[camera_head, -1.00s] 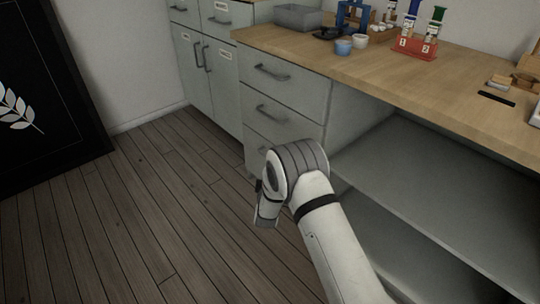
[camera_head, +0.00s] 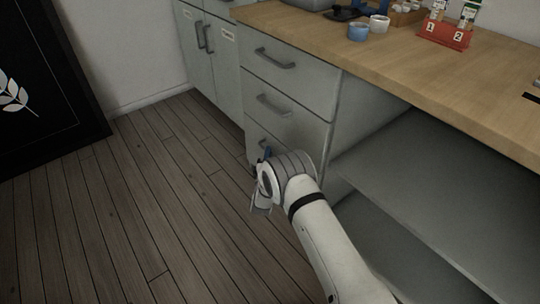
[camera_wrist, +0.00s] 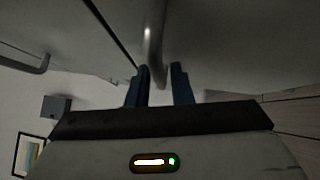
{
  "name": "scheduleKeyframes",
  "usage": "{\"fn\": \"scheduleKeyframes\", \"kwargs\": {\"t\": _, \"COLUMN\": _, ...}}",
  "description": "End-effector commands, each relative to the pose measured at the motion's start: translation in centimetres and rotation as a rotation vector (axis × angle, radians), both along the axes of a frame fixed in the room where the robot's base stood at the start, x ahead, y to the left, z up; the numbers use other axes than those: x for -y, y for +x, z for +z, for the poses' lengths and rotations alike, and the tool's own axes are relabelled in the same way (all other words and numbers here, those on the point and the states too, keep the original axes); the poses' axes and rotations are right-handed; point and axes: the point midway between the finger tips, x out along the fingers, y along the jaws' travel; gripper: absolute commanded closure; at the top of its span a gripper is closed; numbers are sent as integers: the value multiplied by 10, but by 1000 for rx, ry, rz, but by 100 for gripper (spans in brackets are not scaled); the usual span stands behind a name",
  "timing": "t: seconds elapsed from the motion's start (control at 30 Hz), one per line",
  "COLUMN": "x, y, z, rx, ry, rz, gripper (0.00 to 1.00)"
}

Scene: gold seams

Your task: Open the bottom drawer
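The bottom drawer (camera_head: 291,144) is the lowest grey front in the stack under the wooden counter, and it looks shut. My arm hides part of it. Its bar handle (camera_head: 263,143) shows only partly in the head view. In the wrist view, a metal handle (camera_wrist: 154,40) runs down to between the two blue fingers of my gripper (camera_wrist: 160,86). The fingers are apart, with gaps beside the bar. In the head view, a blue finger of my gripper (camera_head: 267,154) shows close to the bottom drawer's handle.
The middle drawer (camera_head: 310,122) and top drawer (camera_head: 315,85) above look shut. An open shelf space (camera_head: 440,170) lies to the right. The wooden floor (camera_head: 130,210) on the left is clear. Cups, a red rack (camera_head: 445,33) and other items stand on the counter.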

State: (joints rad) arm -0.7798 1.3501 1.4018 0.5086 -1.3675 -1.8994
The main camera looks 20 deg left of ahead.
Motion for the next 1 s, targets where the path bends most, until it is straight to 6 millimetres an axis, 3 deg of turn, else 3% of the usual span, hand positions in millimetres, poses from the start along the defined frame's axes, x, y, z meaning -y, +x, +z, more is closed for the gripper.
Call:
{"fn": "scheduleKeyframes", "kwargs": {"t": 0.13, "x": -3, "y": 12, "z": 1, "rx": 0, "ry": 1, "rz": 0, "gripper": 80}}
{"fn": "scheduleKeyframes", "kwargs": {"t": 0.43, "x": -3, "y": 15, "z": 3, "rx": 0, "ry": 1, "rz": 0, "gripper": 80}}
{"fn": "scheduleKeyframes", "kwargs": {"t": 0.67, "x": -3, "y": 15, "z": 3, "rx": 0, "ry": 1, "rz": -1, "gripper": 99}}
{"fn": "scheduleKeyframes", "kwargs": {"t": 1.0, "x": -2, "y": 15, "z": 3, "rx": -1, "ry": 0, "rz": -2, "gripper": 100}}
